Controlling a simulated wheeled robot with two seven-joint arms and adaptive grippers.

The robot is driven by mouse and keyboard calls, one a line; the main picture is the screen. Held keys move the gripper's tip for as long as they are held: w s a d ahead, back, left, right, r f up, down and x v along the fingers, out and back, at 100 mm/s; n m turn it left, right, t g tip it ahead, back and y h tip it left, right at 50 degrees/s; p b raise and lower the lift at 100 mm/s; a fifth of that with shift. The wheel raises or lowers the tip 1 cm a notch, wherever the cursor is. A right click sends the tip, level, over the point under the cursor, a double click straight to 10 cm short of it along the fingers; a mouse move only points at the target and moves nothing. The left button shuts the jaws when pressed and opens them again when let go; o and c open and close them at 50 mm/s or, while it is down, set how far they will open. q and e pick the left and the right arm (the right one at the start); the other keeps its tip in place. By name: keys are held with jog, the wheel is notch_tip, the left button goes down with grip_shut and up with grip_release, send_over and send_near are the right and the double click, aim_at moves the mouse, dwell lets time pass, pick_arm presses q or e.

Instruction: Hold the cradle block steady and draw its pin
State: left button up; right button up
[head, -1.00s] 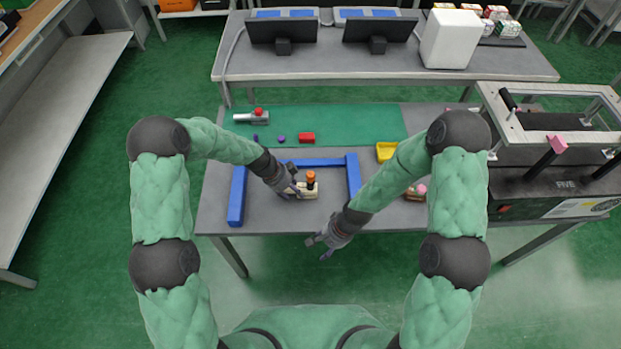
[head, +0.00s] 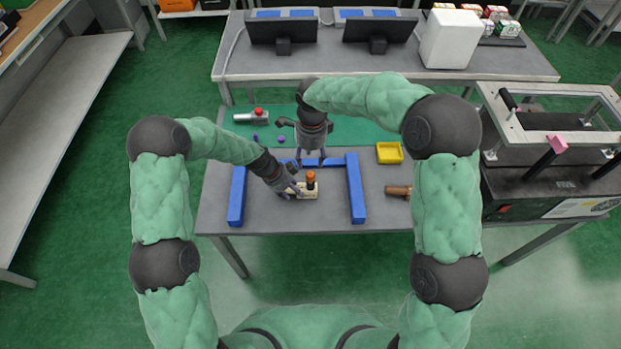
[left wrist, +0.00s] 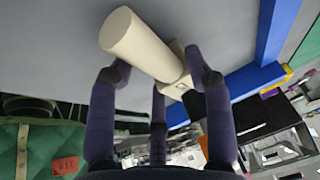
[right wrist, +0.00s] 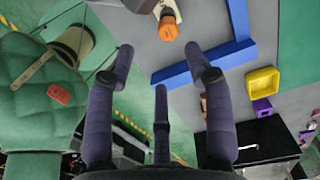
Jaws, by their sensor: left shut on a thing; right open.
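The cradle block (head: 308,193) is a small cream block on the grey table, inside a blue three-sided frame. Its pin (head: 310,176) stands upright in it with an orange head. My left gripper (head: 295,190) is shut on the block's left part; in the left wrist view a cream cylinder (left wrist: 140,45) and block part (left wrist: 176,66) lie at its fingers. My right gripper (head: 311,160) is open and empty, pointing down above the frame's back bar, beyond the pin. The right wrist view shows the orange pin head (right wrist: 168,28) ahead of the open fingers, apart from them.
The blue frame's side bars (head: 237,196) flank the block, with its right bar (head: 355,190) clear of both grippers. A yellow bin (head: 389,153) and brown cylinder (head: 398,190) lie right. A grey red-knobbed fixture (head: 252,118) sits on the green mat (head: 375,120). A machine (head: 545,190) stands far right.

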aim_at(311, 174)
jog(key=shift+m, duration=0.5)
jog(key=shift+w+d+f, duration=0.1)
jog(key=shift+w+f, duration=0.05)
jog(key=shift+f, duration=1.55)
jog(key=shift+w+f, duration=0.15)
jog(key=shift+f, duration=1.5)
jog(key=shift+w+d+f, duration=0.1)
jog(key=shift+w+f, duration=0.05)
jog(key=shift+f, duration=1.55)
grip_shut()
